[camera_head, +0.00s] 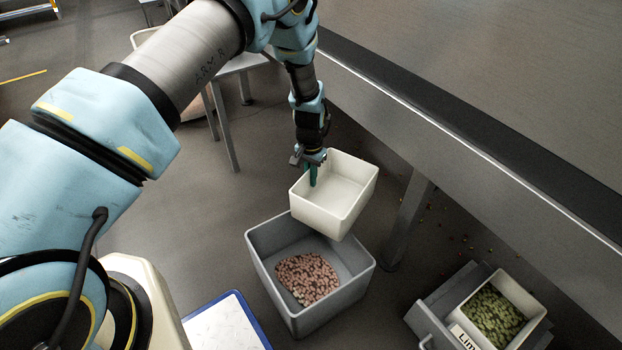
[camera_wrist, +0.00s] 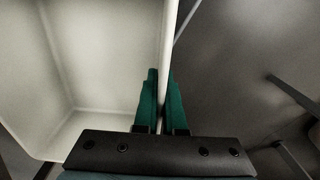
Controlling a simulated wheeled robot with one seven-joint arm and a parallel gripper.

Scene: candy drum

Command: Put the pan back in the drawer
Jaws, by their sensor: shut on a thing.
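The pan is a white, open, rectangular tub (camera_head: 338,207), empty inside as far as I can see. My gripper (camera_head: 312,172) is shut on one wall of the pan and holds it in the air, roughly level, above a grey bin. In the wrist view the green fingers of my gripper (camera_wrist: 161,105) pinch the rim, with the pan's inside (camera_wrist: 100,65) to the left. An open grey drawer (camera_head: 430,318) at the lower right holds another white pan (camera_head: 462,338) with green candies (camera_head: 488,317) and a label that reads "Lim", partly cut off.
The grey bin (camera_head: 335,302) stands on the floor with pinkish-brown candies (camera_head: 306,278) inside. A long grey table or counter (camera_head: 470,160) runs along the right, with a leg (camera_head: 408,220) near the pan. Small candies lie scattered on the floor beneath it. A blue-edged white board (camera_head: 225,325) is at the bottom.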

